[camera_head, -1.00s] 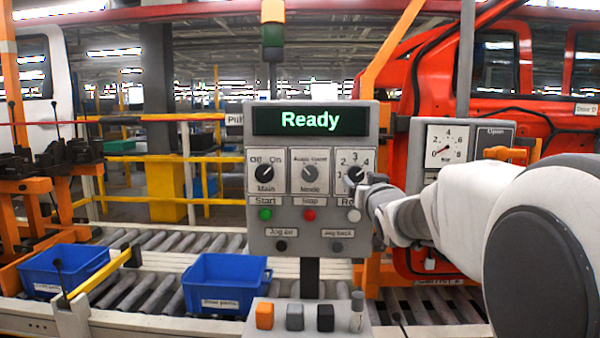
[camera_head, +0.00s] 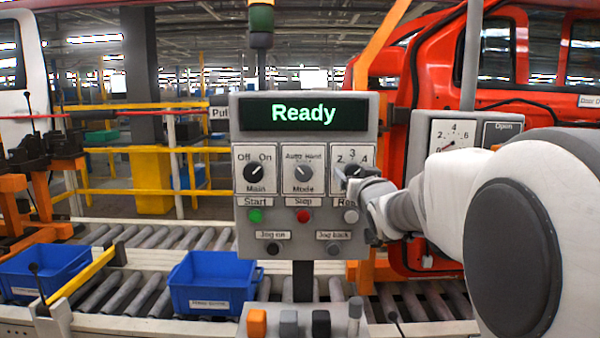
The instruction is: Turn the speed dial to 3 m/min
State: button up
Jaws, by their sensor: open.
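The grey control panel (camera_head: 307,224) stands in the middle, with a lit display (camera_head: 303,113) reading "Ready". The speed dial (camera_head: 348,168) is the rightmost of its three dials. The numbers 2, 3 and 4 show around its top, and its right and lower parts are hidden by my gripper, so I cannot read its setting. My gripper (camera_head: 357,190) is open in front of the dial. I cannot tell whether its fingers touch the knob. The Main dial (camera_head: 256,173) and the Mode dial (camera_head: 303,173) are left of it.
Green Start (camera_head: 256,216), red Stop (camera_head: 303,216) and a white button (camera_head: 350,217) sit below the dials, close to my gripper. A pressure gauge box (camera_head: 455,138) is at the right behind my arm.

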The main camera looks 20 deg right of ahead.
grip_shut()
dwell(0.5)
jog(key=shift+n+b, duration=0.3)
jog(key=shift+b, duration=0.05)
jog(key=n+b, duration=0.3)
jog(key=n, duration=0.1)
jog(key=n+b, duration=0.2)
jog(key=n, duration=0.2)
jog(key=shift+r+n+g+h+b, duration=0.1)
jog(key=shift+n+g+h+b, duration=0.2)
jog(key=shift+b, duration=0.1)
dwell(0.4)
